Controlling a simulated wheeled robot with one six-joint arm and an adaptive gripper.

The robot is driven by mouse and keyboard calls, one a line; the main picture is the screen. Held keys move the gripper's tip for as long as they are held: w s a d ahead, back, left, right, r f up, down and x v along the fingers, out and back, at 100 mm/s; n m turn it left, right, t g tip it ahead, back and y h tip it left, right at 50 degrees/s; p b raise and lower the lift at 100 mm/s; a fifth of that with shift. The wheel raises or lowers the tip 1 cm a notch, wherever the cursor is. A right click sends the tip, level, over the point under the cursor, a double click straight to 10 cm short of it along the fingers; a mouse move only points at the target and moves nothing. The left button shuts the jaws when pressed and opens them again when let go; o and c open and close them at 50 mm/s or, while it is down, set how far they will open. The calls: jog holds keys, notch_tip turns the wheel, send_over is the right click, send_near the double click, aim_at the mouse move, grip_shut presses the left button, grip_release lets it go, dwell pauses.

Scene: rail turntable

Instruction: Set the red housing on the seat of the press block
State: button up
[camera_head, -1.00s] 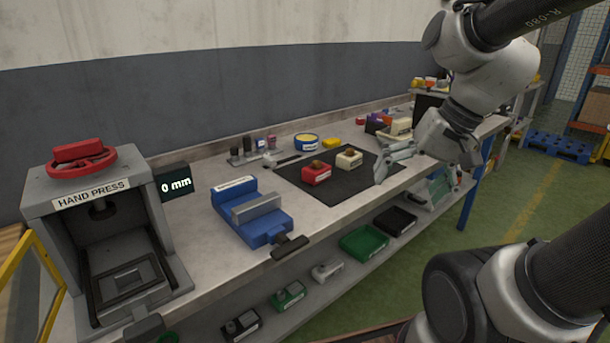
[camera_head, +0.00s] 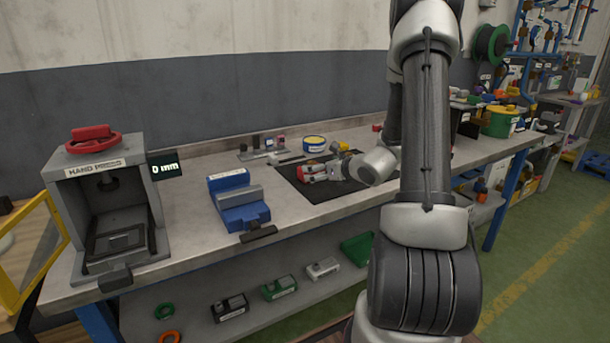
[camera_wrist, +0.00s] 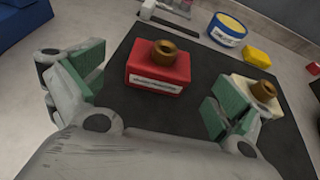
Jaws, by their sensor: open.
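The red housing (camera_wrist: 155,85), a red block with a white label and a brass bush on top, sits on the black mat (camera_wrist: 123,100). My gripper (camera_wrist: 152,80) is open, its green-padded fingers spread on either side of the red housing, apart from it. In the head view my gripper (camera_head: 340,171) is low over the mat and partly hides the red housing (camera_head: 309,169). The hand press (camera_head: 64,200) stands at the far left, with a dark block and grey seat (camera_head: 118,239) inside it. The seat looks empty.
A cream housing with a brass bush (camera_wrist: 250,95) stands close to the right finger. A blue vise (camera_head: 238,205) lies between press and mat. A yellow-topped tin (camera_head: 314,142) is behind. The press's yellow-framed door (camera_head: 42,255) is swung open to the left.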

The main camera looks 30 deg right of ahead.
jog(key=x, duration=0.6)
jog(key=shift+w+d+f, duration=0.1)
jog(key=shift+w, duration=0.1)
jog(key=c, duration=1.6)
